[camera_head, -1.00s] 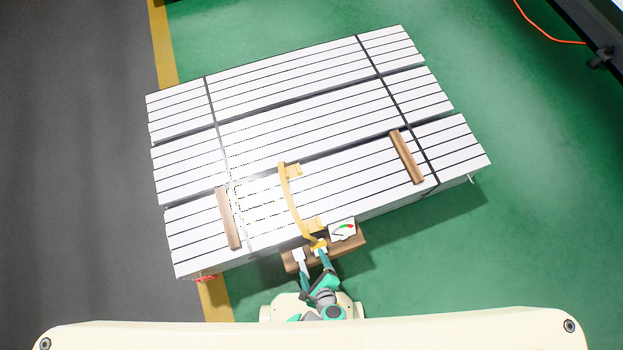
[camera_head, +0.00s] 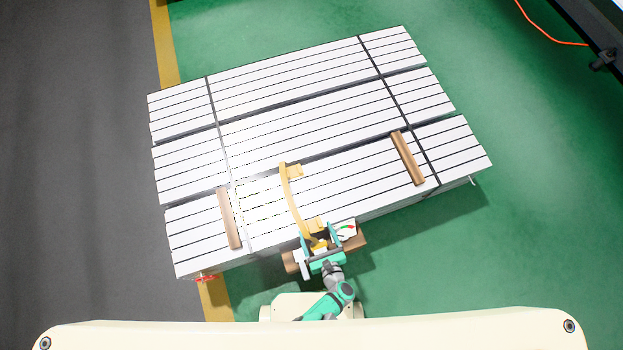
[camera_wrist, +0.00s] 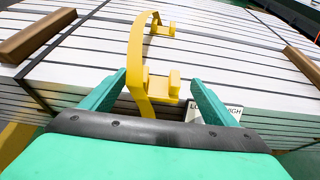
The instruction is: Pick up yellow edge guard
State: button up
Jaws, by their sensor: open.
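The yellow edge guard (camera_head: 291,195) is a long curved strip with a block near each end. It lies across the near edge of the white slatted stack, its lower end a brighter yellow in the head view. It also shows in the wrist view (camera_wrist: 135,48), running down between my fingers. My gripper (camera_head: 318,238) is open at the stack's near edge, around the guard's lower end. In the wrist view my teal fingers (camera_wrist: 158,80) stand either side of the strip and its near block, with gaps visible. The guard's lowest part is hidden behind my gripper's body.
The white stack (camera_head: 300,105) carries two brown bars, left (camera_head: 228,218) and right (camera_head: 407,158). A white gauge card (camera_head: 346,231) is right of my gripper, at a brown block (camera_head: 354,243). Green floor (camera_head: 500,250) is clear at right.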

aim_at(312, 226)
jog(key=shift+x, duration=2.3)
jog(key=shift+s+f, duration=0.1)
jog(key=shift+f, duration=0.05)
jog(key=c, duration=1.1)
jog(key=shift+c, duration=0.2)
